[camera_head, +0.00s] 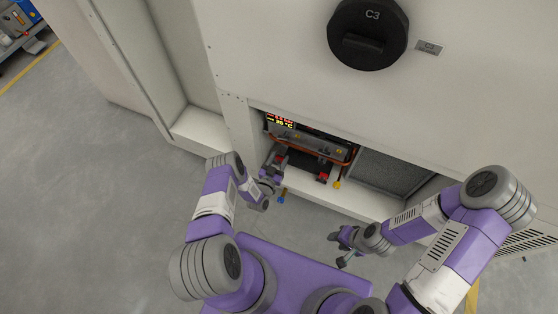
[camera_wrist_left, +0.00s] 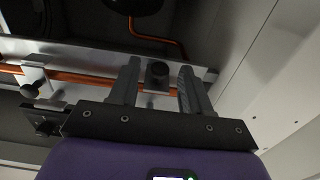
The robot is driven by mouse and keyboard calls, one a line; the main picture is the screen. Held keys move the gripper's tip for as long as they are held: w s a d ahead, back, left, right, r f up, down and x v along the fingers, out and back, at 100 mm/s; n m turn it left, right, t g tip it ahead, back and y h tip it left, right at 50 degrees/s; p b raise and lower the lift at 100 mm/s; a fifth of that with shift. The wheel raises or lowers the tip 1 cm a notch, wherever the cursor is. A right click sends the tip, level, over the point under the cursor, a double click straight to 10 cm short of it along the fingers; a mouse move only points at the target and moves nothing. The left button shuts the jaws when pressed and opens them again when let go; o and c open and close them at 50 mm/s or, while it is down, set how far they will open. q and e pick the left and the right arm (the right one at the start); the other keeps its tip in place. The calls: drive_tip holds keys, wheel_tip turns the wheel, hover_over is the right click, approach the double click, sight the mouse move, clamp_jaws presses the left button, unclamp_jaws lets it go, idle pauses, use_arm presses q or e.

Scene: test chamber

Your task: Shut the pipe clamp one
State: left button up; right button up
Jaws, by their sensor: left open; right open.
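A second bracket (camera_wrist_left: 36,78) with a dark knob sits on the pipe to the left. No label shows which is pipe clamp one. In the head view, my left gripper (camera_head: 279,160) reaches into the low bay, where the orange pipe (camera_head: 338,161) runs. My right gripper (camera_head: 339,250) is open and empty outside the bay.
The white cabinet (camera_head: 285,65) carries a black C3 knob (camera_head: 367,35). A grey mesh panel (camera_head: 390,175) stands right of the pipework. A pale wall (camera_wrist_left: 275,85) is close on the gripper's right.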

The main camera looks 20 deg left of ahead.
sight(280, 154)
use_arm(q)
clamp_jaws()
drive_tip(key=r+g+p, duration=0.1)
drive_tip(key=p, duration=0.2)
drive_tip(key=r+g+p, duration=0.1)
drive_tip(key=g+p, duration=0.1)
drive_tip(key=shift+s+r+p, duration=0.25)
drive_tip(key=shift+s+p, duration=0.1)
drive_tip(key=shift+p, duration=0.05)
drive_tip(key=g+p, duration=0.1)
drive_tip(key=r+g+p, duration=0.1)
drive_tip(key=g, duration=0.1)
drive_tip(key=shift+s, duration=0.1)
drive_tip(key=shift+r+g+p, duration=0.2)
drive_tip(key=shift+g+p, duration=0.3)
drive_tip(key=shift+p, duration=0.1)
unclamp_jaws()
